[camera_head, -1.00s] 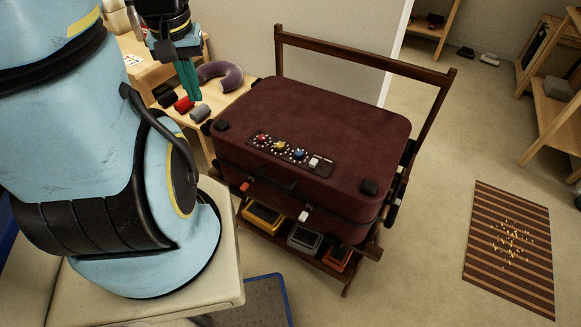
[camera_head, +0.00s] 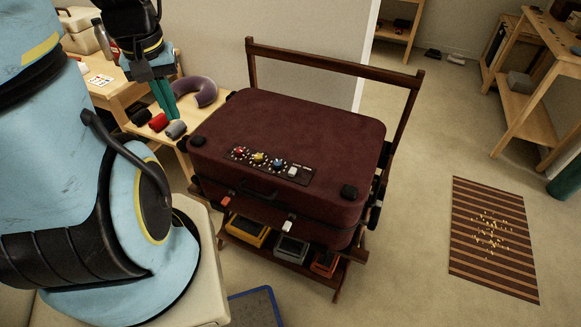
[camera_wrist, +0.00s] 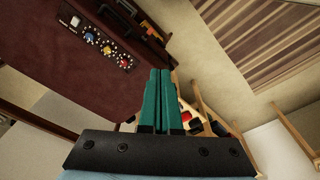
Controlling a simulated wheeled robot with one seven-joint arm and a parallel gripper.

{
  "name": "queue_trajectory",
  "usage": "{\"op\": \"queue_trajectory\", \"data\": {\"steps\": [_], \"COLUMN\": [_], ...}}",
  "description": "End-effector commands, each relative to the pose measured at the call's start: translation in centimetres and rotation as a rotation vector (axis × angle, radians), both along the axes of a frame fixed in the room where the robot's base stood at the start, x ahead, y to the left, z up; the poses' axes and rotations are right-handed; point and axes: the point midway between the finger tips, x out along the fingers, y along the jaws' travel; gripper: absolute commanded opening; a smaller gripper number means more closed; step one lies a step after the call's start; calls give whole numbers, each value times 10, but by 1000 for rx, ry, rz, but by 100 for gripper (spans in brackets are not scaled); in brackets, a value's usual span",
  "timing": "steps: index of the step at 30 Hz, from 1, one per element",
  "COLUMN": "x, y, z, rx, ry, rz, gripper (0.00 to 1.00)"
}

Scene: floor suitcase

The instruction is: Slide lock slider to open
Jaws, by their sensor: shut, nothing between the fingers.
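A dark red suitcase (camera_head: 290,135) lies flat on a wooden luggage rack. A black panel on its lid carries red, yellow and blue dials (camera_head: 258,157) and a white slider (camera_head: 293,172) at the right end. The white slider also shows at the upper left of the wrist view (camera_wrist: 75,21). A red-orange latch (camera_head: 226,201) and a white latch (camera_head: 288,226) sit on the suitcase's front side. My gripper (camera_head: 167,114) has green fingers pressed together, pointing down. It is left of the suitcase and apart from it. The fingers also show in the wrist view (camera_wrist: 162,75), empty.
A wooden side table behind the gripper holds a purple neck pillow (camera_head: 198,91) and red, grey and black rolls (camera_head: 158,122). The rack (camera_head: 340,280) has boxes on its lower shelf. A striped mat (camera_head: 493,240) lies on the floor at right.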

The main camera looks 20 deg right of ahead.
Motion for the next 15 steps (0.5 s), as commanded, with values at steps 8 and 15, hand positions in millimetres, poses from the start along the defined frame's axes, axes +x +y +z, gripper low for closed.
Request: {"op": "queue_trajectory", "data": {"steps": [8,15], "x": [4,0], "y": [-60,-113], "z": [-44,-84], "rx": [-8,60], "ry": [110,144], "rz": [207,426], "gripper": [0,0]}}
